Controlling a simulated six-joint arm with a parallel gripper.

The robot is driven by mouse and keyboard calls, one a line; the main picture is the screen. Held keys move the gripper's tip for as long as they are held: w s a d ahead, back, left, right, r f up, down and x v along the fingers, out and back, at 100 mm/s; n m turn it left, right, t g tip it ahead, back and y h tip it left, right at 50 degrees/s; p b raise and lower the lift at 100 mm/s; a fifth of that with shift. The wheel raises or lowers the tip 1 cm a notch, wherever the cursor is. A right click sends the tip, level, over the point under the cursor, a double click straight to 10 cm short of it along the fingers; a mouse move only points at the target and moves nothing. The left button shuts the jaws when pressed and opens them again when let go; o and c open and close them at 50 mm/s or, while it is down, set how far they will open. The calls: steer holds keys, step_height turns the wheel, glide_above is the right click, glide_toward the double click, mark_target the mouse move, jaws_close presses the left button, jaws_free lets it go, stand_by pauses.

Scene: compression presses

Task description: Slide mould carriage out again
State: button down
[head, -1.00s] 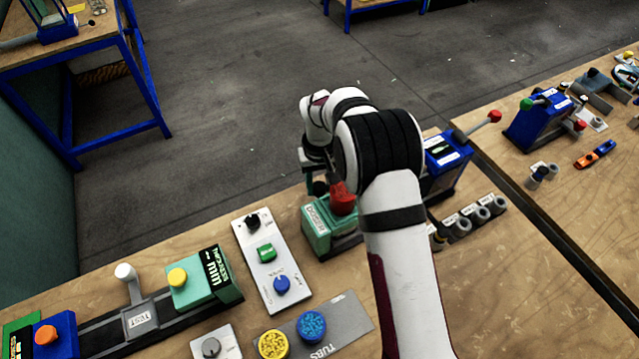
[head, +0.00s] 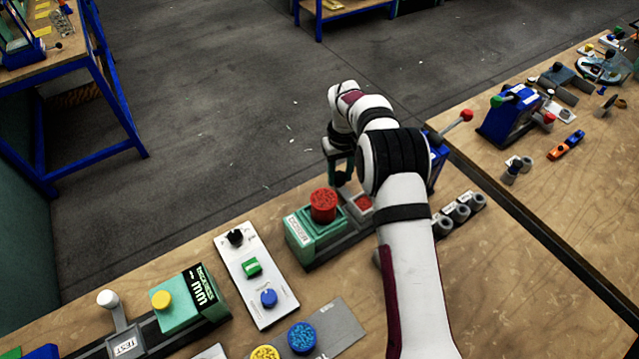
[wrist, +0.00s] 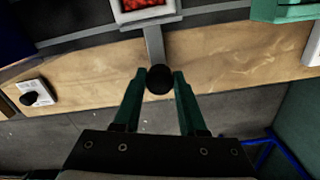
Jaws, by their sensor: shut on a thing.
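The mould carriage (head: 361,203) is a small pale tray with red material in it. It sits on a dark rail, just right of the green block (head: 318,240) that carries a red tub (head: 323,204). In the wrist view the carriage (wrist: 146,10) is at the top edge, cut off by the frame. A grey bar (wrist: 154,46) runs from it to a black knob (wrist: 159,79). My gripper (wrist: 160,80) is shut on the knob, one green finger on each side. In the head view my gripper (head: 342,167) is behind the carriage, partly hidden by my arm.
A blue press (head: 437,165) is largely hidden behind my arm. Several grey cylinders (head: 459,213) stand to the right of my arm. A control panel (head: 257,275) with knobs lies left of the green block. Open floor lies beyond the bench.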

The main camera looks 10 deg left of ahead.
steer(key=shift+w+d, duration=0.3)
steer(key=shift+w, duration=0.05)
steer(key=shift+c, duration=2.3)
jaws_free()
step_height(320, 180, up, 16)
steer(key=shift+s+f, duration=0.1)
